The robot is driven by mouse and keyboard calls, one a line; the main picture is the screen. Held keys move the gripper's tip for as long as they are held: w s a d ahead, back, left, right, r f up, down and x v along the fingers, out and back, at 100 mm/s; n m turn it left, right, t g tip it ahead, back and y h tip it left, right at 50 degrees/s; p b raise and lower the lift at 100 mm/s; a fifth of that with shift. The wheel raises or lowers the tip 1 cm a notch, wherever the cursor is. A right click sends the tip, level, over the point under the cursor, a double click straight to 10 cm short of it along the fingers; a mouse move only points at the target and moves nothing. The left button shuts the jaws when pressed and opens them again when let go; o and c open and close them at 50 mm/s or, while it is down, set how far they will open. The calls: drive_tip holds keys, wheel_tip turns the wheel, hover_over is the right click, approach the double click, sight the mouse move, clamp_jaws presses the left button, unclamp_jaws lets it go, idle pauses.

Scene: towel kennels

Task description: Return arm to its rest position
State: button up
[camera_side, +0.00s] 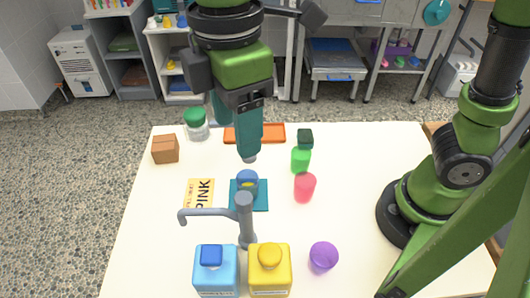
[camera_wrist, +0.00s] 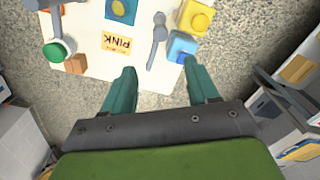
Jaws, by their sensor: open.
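My gripper (camera_side: 247,155) hangs above the white table (camera_side: 345,155) in the side view, with its teal fingers pointing down. In the wrist view my gripper (camera_wrist: 160,78) has its two fingers well apart, with only floor and table edge seen between them. It holds nothing. In the side view its fingers overlap the space behind a blue round object (camera_side: 247,183) on a teal square (camera_side: 262,197). No contact with anything shows.
A grey tap-like post (camera_side: 245,222) stands at the front, near a blue bottle (camera_side: 216,272) and a yellow bottle (camera_side: 270,275). A PINK card (camera_side: 199,193), brown box (camera_side: 165,149), green-lidded jar (camera_side: 196,124), orange tray (camera_side: 270,133) and red cup (camera_side: 305,187) lie around. The right middle is clear.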

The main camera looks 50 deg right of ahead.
drive_tip(key=shift+r, duration=0.65)
drive_tip(key=d+f+m+t+y, duration=0.1)
drive_tip(key=d+f+m+t, duration=0.2)
drive_tip(key=d+m, duration=0.6)
drive_tip(key=d+f+m+t+y, duration=0.1)
drive_tip(key=d+f+m+t, duration=0.2)
drive_tip(key=d+m, duration=0.6)
drive_tip(key=d+t, duration=0.1)
drive_tip(key=d, duration=0.5)
drive_tip(key=shift+d+f+m+t, duration=0.2)
drive_tip(key=shift+d+m+t, duration=0.1)
drive_tip(key=shift+d, duration=0.1)
